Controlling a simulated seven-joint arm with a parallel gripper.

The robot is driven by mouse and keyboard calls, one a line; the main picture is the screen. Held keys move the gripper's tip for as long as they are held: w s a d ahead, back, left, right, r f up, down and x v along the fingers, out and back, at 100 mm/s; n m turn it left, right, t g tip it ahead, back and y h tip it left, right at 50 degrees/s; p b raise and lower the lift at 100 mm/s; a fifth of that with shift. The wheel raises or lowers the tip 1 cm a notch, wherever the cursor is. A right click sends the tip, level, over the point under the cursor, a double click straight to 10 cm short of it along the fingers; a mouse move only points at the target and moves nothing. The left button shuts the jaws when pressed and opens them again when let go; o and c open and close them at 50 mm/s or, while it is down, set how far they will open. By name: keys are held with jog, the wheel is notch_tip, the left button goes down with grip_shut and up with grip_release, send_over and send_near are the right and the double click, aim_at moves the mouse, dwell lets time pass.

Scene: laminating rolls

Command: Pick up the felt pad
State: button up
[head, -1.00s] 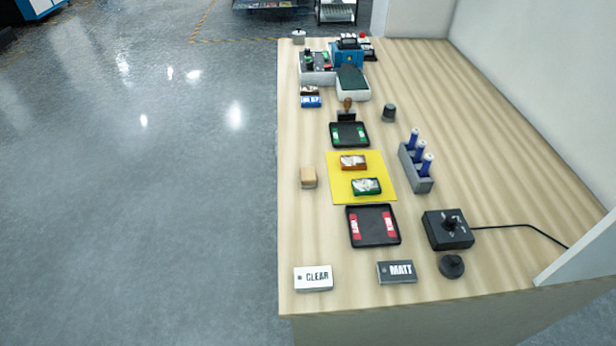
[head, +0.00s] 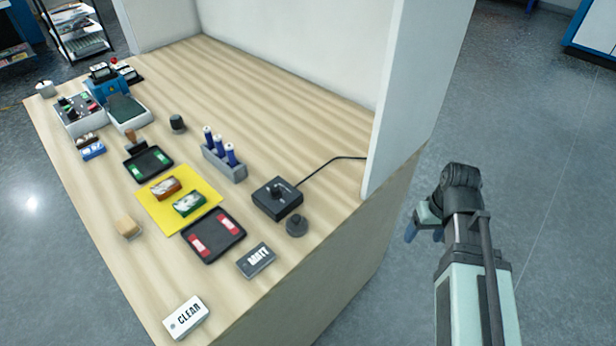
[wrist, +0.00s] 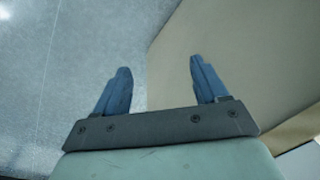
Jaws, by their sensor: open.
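No item is labelled as the felt pad; a small tan block (head: 128,228) at the table's left edge may be it, but I cannot tell for sure. It lies left of a yellow mat (head: 152,212) in the head view. My gripper (head: 424,236) is off the table to the right, beyond the white partition and far from the block. In the wrist view my gripper (wrist: 160,70) has its two blue fingers apart with nothing between them. That view shows floor and a plain beige surface, and no pad.
The wooden table (head: 330,135) holds black trays (head: 214,236), a dark control box (head: 277,198) with a cable, a grey holder (head: 224,165) of blue bottles, and CLEAR (head: 186,318) and MATT (head: 256,260) plates. A white partition (head: 405,90) stands between my gripper and the table's back.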

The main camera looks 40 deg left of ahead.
jog(key=s+a+r+n+t+y, duration=0.15)
jog(key=s+a+r, duration=0.3)
jog(key=r, duration=0.45)
jog(key=s+a+r+n, duration=0.25)
jog(key=a+r, duration=0.25)
jog(key=r, duration=0.4)
jog(key=s+a+r+n+y, duration=0.1)
jog(key=s+a+r, duration=0.35)
jog(key=r, duration=0.55)
jog(key=n+h, duration=0.2)
jog(key=n, duration=0.2)
send_over(125, 224)
jog(key=shift+g+y, duration=0.25)
jog(key=shift+g, duration=0.2)
jog(key=f, duration=1.3)
jog(key=shift+s+d+f, duration=0.1)
jog(key=shift+d+f, duration=0.3)
jog(key=shift+a+f, duration=0.15)
jog(key=shift+f, duration=1.15)
jog(key=shift+a+f, duration=0.15)
jog(key=shift+f, duration=1.15)
jog(key=shift+c, duration=0.4)
